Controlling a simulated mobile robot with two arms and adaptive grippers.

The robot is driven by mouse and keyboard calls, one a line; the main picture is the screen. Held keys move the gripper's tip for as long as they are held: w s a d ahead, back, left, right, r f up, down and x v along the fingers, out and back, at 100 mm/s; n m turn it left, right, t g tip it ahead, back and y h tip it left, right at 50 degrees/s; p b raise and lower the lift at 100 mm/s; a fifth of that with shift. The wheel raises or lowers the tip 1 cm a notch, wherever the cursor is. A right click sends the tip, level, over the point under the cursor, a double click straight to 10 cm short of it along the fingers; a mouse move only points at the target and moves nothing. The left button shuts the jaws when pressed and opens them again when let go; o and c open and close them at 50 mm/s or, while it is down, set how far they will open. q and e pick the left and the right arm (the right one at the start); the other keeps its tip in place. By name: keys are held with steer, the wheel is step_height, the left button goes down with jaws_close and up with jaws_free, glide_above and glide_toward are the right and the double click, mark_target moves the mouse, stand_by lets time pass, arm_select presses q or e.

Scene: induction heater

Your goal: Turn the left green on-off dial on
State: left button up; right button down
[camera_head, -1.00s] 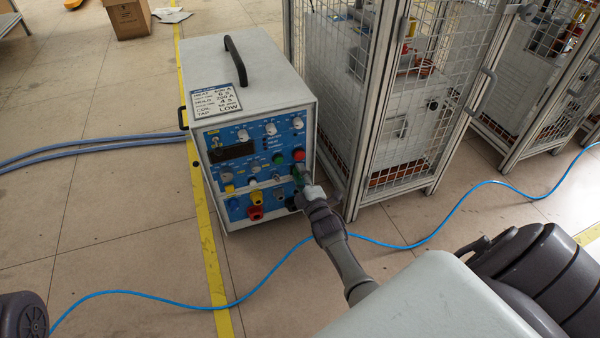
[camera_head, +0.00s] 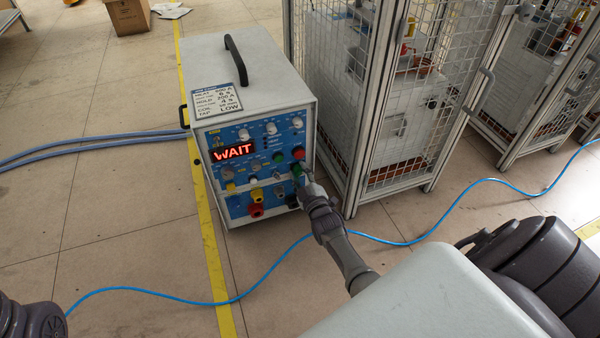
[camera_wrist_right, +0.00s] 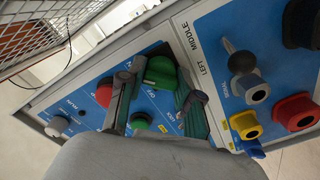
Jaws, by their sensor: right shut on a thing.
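The induction heater (camera_head: 240,80) is a grey box with a blue front panel. Its lit display (camera_head: 233,150) reads WAIT in red. A green dial (camera_wrist_right: 160,71) with a raised grip bar sits beside the LEFT MIDDLE label in the right wrist view. My right gripper (camera_wrist_right: 157,88) is shut on this dial, one finger on each side. In the head view my right gripper (camera_head: 303,181) is at the panel's lower right and largely covers the dial. My left gripper is out of view; only dark parts of my left arm show at the lower left.
A red button (camera_head: 298,153) and a green button (camera_head: 278,157) sit above the gripper. Coloured sockets (camera_head: 256,203) line the panel's lower part. A mesh cage (camera_head: 385,110) stands close on the right. A blue cable (camera_head: 262,285) crosses the floor.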

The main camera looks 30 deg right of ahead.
steer(key=shift+f, duration=0.1)
steer(key=c, duration=0.8)
jaws_free()
steer(key=shift+o, duration=0.2)
steer(key=shift+s, duration=0.1)
steer(key=v, duration=1.2)
